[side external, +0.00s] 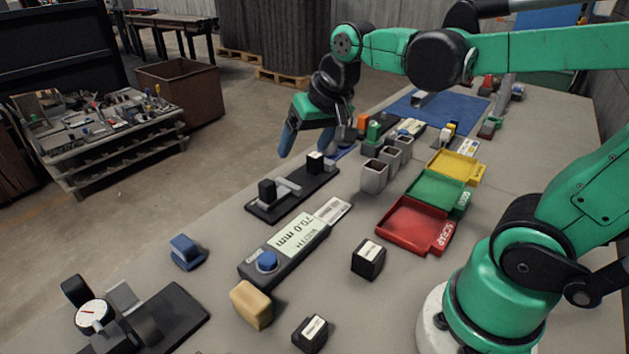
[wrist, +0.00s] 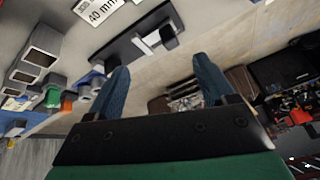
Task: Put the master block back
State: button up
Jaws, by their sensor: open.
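I cannot tell for sure which piece is the master block. Black blocks with white labels stand on the table, one (side external: 368,259) near the middle and one (side external: 312,334) at the front. A long black fixture (side external: 300,200) carries a grey slide, a black block (side external: 268,191) at its near end and a white-topped dark block (side external: 315,162) at its far end. The fixture also shows in the wrist view (wrist: 128,40). My gripper (side external: 313,150) is open and empty above the table's left edge, near the fixture's far end. Its blue fingers (wrist: 160,72) are spread apart.
Red (side external: 405,228), green (side external: 437,190) and yellow (side external: 455,166) trays lie right of several grey cups (side external: 374,176). A display box (side external: 290,245) reads 70.0 mm. A dial gauge (side external: 94,316), blue block (side external: 186,252) and tan block (side external: 251,304) are nearer.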

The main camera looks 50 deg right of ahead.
jog(key=w+d+f+m+g, duration=0.2)
jog(key=w+d+m+g, duration=0.1)
jog(key=w+d+m, duration=0.45)
jog(key=m+g+y, duration=0.2)
jog(key=m, duration=0.4)
send_over(316, 154)
notch_tip(316, 154, down, 6)
jog(key=shift+f, duration=0.2)
jog(key=shift+d+f, duration=0.25)
jog(key=shift+f, duration=0.45)
jog(key=f, duration=0.4)
jog(key=shift+a+f, duration=0.35)
jog(key=shift+f, duration=0.05)
grip_shut()
